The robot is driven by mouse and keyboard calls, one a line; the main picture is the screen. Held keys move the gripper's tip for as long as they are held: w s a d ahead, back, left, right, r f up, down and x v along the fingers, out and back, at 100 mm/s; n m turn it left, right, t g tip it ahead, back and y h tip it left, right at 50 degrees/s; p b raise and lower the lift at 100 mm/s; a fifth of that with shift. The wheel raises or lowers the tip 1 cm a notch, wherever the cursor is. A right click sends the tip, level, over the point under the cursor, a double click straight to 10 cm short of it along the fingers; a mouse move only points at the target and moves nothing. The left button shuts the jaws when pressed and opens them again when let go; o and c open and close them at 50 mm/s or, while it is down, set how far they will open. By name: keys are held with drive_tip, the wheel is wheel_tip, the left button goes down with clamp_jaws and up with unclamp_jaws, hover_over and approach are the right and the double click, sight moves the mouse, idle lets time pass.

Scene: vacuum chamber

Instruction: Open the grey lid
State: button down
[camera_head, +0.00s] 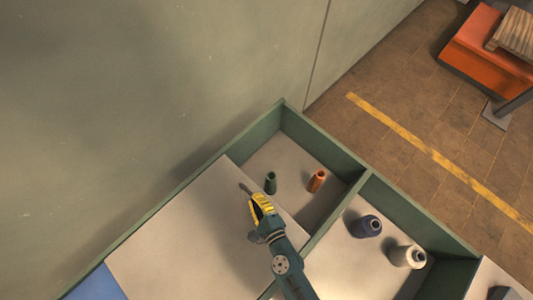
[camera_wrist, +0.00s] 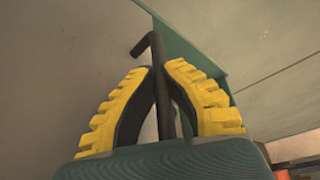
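The grey lid (camera_head: 165,245) is a flat pale panel lying over a section of the green-walled box in the head view. It looks closed and flat. My gripper (camera_head: 252,198) is above the lid, near its right edge. In the wrist view the two yellow-ridged fingers of my gripper (camera_wrist: 160,70) close in on a dark bent rod (camera_wrist: 157,50). The rod's hooked end sticks out past the fingertips, and its shaft runs back between the fingers. I cannot tell whether the rod is attached to the lid.
An open compartment right of the lid holds a green spool (camera_head: 270,183) and an orange spool (camera_head: 316,181). A blue panel (camera_head: 96,285) lies left of the lid. A plain wall (camera_head: 150,80) rises behind the box.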

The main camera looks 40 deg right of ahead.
drive_tip(key=shift+s+a+f, duration=0.15)
drive_tip(key=shift+a+f, duration=0.05)
drive_tip(key=shift+a, duration=0.25)
drive_tip(key=shift+s+a+f, duration=0.1)
drive_tip(key=shift+a+f, duration=0.1)
drive_tip(key=shift+a, duration=0.25)
drive_tip(key=c, duration=1.1)
unclamp_jaws()
drive_tip(key=shift+w+a+r, duration=0.1)
drive_tip(key=shift+w, duration=0.05)
drive_tip(key=shift+r, duration=0.1)
drive_tip(key=shift+r, duration=0.1)
drive_tip(key=v, duration=1.2)
